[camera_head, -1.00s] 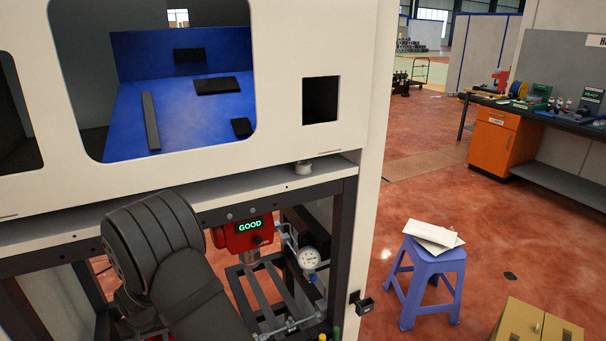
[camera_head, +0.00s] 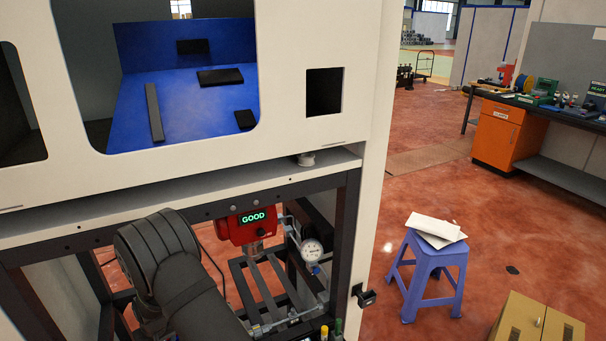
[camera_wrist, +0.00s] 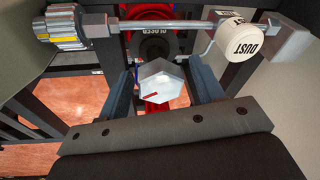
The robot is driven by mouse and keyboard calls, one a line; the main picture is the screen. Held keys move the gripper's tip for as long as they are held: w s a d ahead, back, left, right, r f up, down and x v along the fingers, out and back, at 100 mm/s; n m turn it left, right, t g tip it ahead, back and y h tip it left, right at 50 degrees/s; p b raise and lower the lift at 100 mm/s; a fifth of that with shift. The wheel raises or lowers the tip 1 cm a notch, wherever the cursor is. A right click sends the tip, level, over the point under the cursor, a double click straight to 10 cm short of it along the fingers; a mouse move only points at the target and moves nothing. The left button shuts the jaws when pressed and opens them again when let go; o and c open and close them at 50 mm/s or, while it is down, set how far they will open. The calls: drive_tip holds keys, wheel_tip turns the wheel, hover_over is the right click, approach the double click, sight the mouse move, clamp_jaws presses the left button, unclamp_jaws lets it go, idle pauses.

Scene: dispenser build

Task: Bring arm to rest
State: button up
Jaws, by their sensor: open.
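My gripper (camera_wrist: 163,77) shows in the wrist view with its two blue-grey fingers apart. A silver hexagonal knob (camera_wrist: 165,70) with a red mark shows in the gap between them; clear space shows on both sides of it. I cannot tell how deep the fingers reach around it. Behind it is a red unit with a dark round opening. In the head view my arm is at the lower left in front of the machine frame, and my gripper is hidden there.
In the wrist view a metal rod with a white "DUST" cap (camera_wrist: 240,40) crosses above the fingers. In the head view a red unit (camera_head: 236,230) reads "GOOD", with a gauge (camera_head: 311,250) beside it. Dark frame posts stand close around. A blue stool (camera_head: 432,270) stands right.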

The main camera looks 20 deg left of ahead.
drive_tip(key=n+g, duration=0.1)
drive_tip(key=n, duration=0.5)
drive_tip(key=shift+n, duration=0.4)
drive_tip(key=n, duration=0.3)
drive_tip(key=shift+n+g+h, duration=0.4)
drive_tip(key=shift+n+h, duration=0.3)
drive_tip(key=shift+n, duration=1.6)
drive_tip(key=shift+m, duration=0.3)
drive_tip(key=m, duration=0.3)
drive_tip(key=shift+m, duration=0.4)
drive_tip(key=m+y, duration=0.1)
drive_tip(key=m, duration=0.3)
drive_tip(key=shift+t, duration=0.4)
drive_tip(key=shift+m, duration=0.4)
